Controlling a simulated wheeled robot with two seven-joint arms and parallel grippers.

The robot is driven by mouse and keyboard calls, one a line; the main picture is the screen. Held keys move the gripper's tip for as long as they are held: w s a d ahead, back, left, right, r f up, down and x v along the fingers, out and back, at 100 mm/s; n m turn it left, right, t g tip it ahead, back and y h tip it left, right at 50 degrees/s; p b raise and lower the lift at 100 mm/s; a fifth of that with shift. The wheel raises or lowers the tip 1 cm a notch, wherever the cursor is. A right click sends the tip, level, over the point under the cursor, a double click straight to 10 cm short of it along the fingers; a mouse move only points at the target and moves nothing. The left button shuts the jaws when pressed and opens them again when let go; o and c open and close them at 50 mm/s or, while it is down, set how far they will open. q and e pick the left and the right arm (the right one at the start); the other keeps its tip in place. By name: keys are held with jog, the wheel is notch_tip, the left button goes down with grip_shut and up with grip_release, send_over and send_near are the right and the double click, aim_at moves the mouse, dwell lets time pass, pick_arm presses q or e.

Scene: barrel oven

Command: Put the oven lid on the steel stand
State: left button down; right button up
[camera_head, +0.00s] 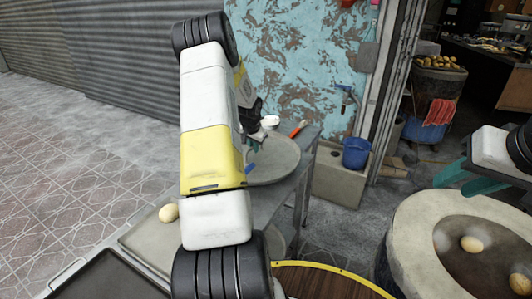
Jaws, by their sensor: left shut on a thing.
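The oven lid (281,165) is a round grey disc at the steel stand (264,207), level with its top and behind my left arm. I cannot tell whether it rests on the top or hangs just above it. My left gripper (250,168) is mostly hidden behind my white and yellow arm. Only a small blue bit shows over the lid, and it is shut on the lid. The barrel oven (408,248) is at the right, its round mouth uncovered with pale dough balls (472,244) inside. My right gripper (464,178) is open and empty above its rim.
A blue bucket (356,153) stands behind the stand at the wall. An orange-handled tool (298,129) lies near the stand's back edge. A dough ball (169,213) sits by a dark tray (110,278) at lower left. Tiled floor at the left is clear.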

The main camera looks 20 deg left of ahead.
aim_at(254, 155)
pick_arm(q)
jog(key=shift+f, duration=1.9)
jog(key=c, duration=1.5)
grip_release()
jog(key=shift+f, duration=0.15)
jog(key=s+d+r, duration=0.3)
jog(key=r, duration=0.4)
jog(key=s+d+r, duration=0.3)
jog(key=r, duration=0.5)
jog(key=s+d+r, duration=0.4)
jog(key=r, duration=0.3)
jog(key=s+d+r+h, duration=0.1)
jog(key=s+d+r, duration=0.2)
jog(key=s+d, duration=0.3)
jog(key=s+d+r+t+h, duration=0.1)
jog(key=s+d+r, duration=0.3)
jog(key=s, duration=0.7)
jog(key=s+d+r+h, duration=0.1)
jog(key=s+d+r, duration=0.2)
jog(key=s+d, duration=0.4)
jog(key=shift+s+d+r+n+h, duration=0.1)
jog(key=shift+s+d+n+h, duration=0.1)
jog(key=shift+s, duration=0.25)
jog(key=shift+s+d+r+n+h, duration=0.1)
jog(key=shift+s+d+n+h, duration=0.1)
jog(key=shift+s, duration=0.2)
